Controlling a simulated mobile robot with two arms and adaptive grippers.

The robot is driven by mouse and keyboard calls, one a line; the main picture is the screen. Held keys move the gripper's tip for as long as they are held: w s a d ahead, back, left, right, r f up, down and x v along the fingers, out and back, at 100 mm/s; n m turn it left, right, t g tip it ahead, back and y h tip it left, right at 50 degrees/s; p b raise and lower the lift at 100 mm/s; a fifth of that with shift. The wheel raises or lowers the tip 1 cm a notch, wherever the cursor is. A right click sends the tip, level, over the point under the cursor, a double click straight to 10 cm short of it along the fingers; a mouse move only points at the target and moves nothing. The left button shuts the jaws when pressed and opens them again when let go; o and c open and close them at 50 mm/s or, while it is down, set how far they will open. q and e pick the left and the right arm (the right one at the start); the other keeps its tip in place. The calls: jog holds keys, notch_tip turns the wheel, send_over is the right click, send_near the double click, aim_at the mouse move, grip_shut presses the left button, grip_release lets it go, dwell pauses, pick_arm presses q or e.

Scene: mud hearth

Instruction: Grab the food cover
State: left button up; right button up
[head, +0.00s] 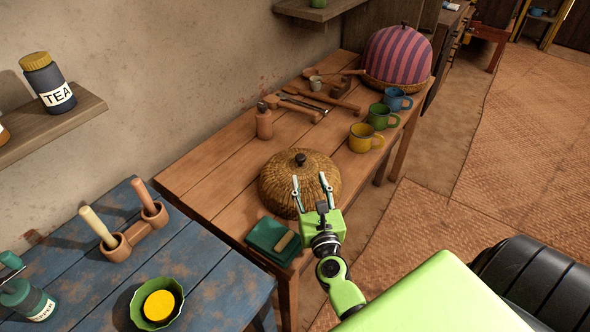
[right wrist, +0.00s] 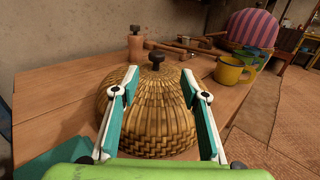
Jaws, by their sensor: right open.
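A woven wicker food cover (head: 285,178) with a dark round knob on top sits on the brown wooden table (head: 222,160). It fills the middle of the right wrist view (right wrist: 150,118), with its knob (right wrist: 156,58) at the top. My right gripper (head: 312,180) is open at the near side of the cover. In the right wrist view its fingers (right wrist: 160,82) are spread to either side of the dome, below the knob, with nothing held between them. I cannot tell whether the fingers touch the weave. My left gripper is not in view.
Yellow (head: 365,138), green (head: 382,116) and blue (head: 396,100) mugs line the right edge. A pink-and-purple striped dome (head: 399,55) stands at the far end.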

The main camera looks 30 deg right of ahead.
aim_at(301, 161)
jog(key=x, duration=0.2)
jog(key=shift+w+a+r, duration=0.1)
jog(key=shift+w+r, duration=0.05)
jog(key=shift+w, duration=0.25)
jog(key=shift+p+x, duration=0.5)
jog(key=shift+x, duration=0.35)
jog(key=x, duration=0.3)
jog(key=shift+w+r+p, duration=0.15)
jog(key=shift+w+p, duration=0.15)
jog(key=shift+p, duration=0.1)
jog(key=shift+w, duration=0.25)
jog(key=shift+c, duration=0.7)
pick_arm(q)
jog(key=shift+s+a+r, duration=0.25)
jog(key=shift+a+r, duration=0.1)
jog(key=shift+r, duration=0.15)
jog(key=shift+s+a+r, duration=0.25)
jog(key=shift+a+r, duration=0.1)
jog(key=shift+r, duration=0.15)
pick_arm(e)
grip_shut()
